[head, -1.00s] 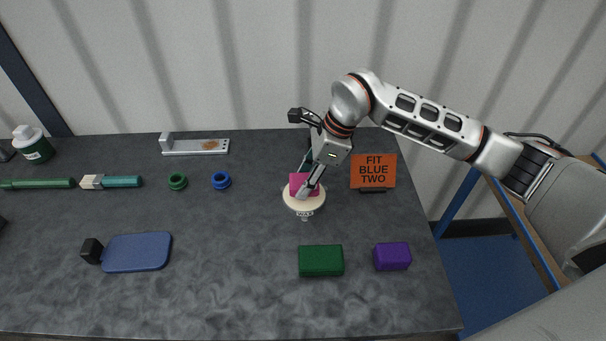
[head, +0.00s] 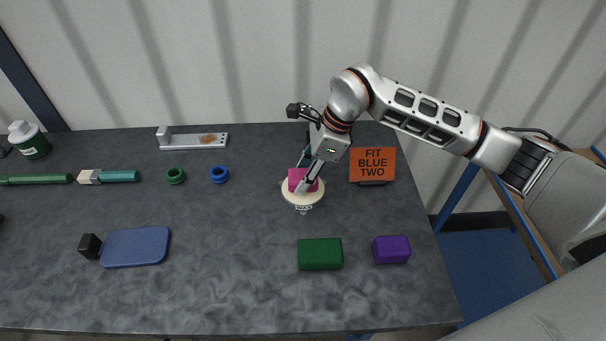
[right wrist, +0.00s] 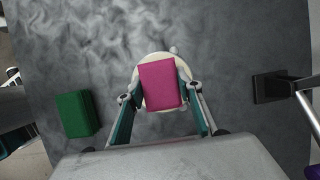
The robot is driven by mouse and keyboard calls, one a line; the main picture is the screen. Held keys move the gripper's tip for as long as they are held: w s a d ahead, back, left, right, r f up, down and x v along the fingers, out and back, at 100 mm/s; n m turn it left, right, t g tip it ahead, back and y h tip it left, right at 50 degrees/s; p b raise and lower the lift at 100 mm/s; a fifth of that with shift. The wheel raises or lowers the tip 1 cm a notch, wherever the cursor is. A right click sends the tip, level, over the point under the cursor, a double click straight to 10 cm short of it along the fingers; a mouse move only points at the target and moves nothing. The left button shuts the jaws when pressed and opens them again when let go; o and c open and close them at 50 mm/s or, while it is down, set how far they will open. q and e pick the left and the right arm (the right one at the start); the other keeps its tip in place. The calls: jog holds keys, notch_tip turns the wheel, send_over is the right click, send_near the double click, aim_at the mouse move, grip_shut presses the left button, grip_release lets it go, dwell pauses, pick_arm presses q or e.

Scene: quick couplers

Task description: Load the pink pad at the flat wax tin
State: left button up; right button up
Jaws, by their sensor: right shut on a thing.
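The pink pad (head: 297,181) is a small block at the round, cream flat wax tin (head: 289,196), which has a WAX label on its front. My right gripper (head: 309,183) is shut on the pink pad, its fingers coming down over the tin. In the right wrist view the pink pad (right wrist: 161,83) lies between the two fingers (right wrist: 160,108) and over the tin (right wrist: 150,60). I cannot tell whether the pad touches the wax surface. My left gripper is not in view.
A green block (head: 320,255) and a purple block (head: 391,250) lie in front of the tin. An orange sign (head: 373,164) reading FIT BLUE TWO stands to its right. Green (head: 175,176) and blue (head: 219,175) rings and a blue paddle (head: 135,247) are to the left.

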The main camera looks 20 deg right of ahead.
jog(key=shift+f, duration=0.2)
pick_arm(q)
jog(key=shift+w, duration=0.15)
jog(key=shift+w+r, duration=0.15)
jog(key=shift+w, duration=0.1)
pick_arm(e)
jog(key=shift+f, duration=0.2)
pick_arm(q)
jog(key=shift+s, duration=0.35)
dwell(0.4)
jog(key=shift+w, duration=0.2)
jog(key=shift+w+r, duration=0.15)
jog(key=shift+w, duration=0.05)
pick_arm(e)
jog(key=shift+f, duration=0.1)
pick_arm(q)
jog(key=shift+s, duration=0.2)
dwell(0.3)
